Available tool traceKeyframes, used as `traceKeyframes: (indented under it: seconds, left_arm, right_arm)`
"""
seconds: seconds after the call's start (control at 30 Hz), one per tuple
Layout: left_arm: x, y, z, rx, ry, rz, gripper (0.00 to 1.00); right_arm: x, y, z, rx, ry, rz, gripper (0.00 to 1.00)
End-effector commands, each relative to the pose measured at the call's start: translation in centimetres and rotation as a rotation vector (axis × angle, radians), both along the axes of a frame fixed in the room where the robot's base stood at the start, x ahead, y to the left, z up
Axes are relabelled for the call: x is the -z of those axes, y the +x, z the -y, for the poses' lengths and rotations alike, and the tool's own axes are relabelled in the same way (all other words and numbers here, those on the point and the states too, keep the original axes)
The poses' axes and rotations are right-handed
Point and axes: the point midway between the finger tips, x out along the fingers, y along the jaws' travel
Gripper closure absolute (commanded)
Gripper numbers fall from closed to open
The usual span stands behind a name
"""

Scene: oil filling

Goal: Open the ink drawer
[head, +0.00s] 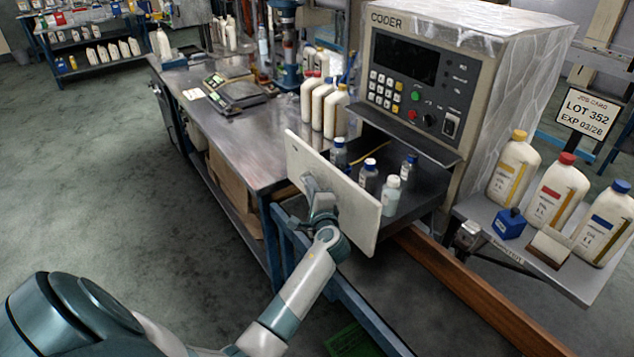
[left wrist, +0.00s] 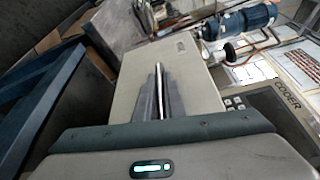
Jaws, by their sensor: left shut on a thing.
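The ink drawer's pale front panel (head: 352,203) stands well out from the grey COOER machine (head: 418,62). The drawer is open, and several small bottles with blue or white caps (head: 391,195) stand upright inside it. My left gripper (head: 309,183) is at the outer face of the panel, toward its left part, shut on the drawer handle, which the fingers mostly hide. In the left wrist view the two fingers (left wrist: 160,95) are close together in front of the pale panel (left wrist: 198,75). My right gripper is in neither view.
A metal workbench (head: 240,145) with a scale (head: 236,92) and white bottles (head: 323,108) lies left of the drawer. A shelf at right holds large capped bottles (head: 556,192) and a blue container (head: 509,224). A blue frame rail (head: 345,290) runs below the drawer. The floor at left is clear.

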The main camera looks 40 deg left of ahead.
Motion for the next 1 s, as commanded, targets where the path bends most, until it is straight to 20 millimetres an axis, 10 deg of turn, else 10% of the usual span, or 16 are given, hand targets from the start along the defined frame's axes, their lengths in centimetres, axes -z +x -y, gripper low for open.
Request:
traceKeyframes:
  seconds: [0.3,0.4,1.0]
  left_arm:
    - [0.1,-0.1,0.0,-0.001,-0.001,-0.001,1.0]
    - [0.1,-0.1,0.0,-0.001,-0.001,-0.001,0.72]
    - [0.1,-1.3,1.5,0.001,-0.001,0.001,0.72]
  right_arm:
    - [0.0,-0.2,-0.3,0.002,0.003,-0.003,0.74]
    - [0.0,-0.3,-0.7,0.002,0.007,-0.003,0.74]
    - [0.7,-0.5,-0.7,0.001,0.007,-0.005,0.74]
